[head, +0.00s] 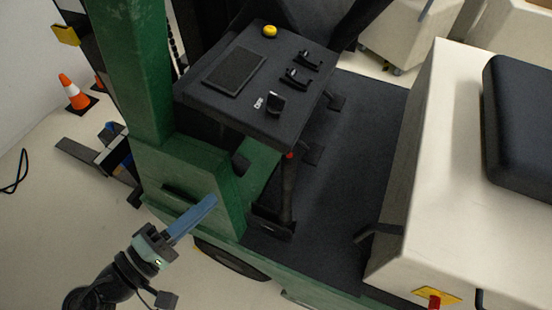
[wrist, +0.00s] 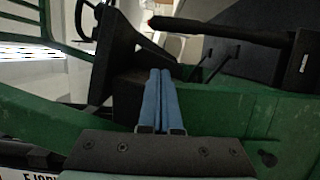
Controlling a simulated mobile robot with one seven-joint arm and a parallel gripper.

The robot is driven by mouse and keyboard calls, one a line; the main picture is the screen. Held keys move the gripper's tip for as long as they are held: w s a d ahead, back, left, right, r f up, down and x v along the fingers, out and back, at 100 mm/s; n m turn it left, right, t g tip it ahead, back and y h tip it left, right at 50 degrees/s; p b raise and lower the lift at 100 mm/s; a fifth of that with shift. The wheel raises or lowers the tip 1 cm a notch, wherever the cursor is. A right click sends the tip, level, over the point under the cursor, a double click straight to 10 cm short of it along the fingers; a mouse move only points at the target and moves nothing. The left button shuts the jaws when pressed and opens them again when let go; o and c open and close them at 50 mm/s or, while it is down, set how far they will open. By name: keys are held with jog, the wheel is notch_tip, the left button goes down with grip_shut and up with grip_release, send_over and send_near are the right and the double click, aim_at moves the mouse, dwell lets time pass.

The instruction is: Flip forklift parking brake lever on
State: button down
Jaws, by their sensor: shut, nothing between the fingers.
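A black lever with a red tip (head: 290,156) stands up from the forklift floor under the dashboard in the head view. I take it for the parking brake lever. In the wrist view the lever (wrist: 225,32) lies across the upper right, its red end to the left and a black base with a white label to the right. My gripper (head: 212,200) has blue fingers, shut and empty, beside the green body at the cab's near side. In the wrist view the fingertips (wrist: 159,72) are apart from the lever, below its red end.
The dark dashboard (head: 225,108) with a yellow knob and small black levers overhangs the red-tipped lever.

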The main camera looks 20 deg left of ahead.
dwell(0.3)
jog(key=s+d+p+x, duration=0.1)
jog(key=p+x, duration=0.3)
jog(key=x, duration=0.9)
jog(key=shift+d, duration=0.8)
jog(key=shift+s+d, duration=0.1)
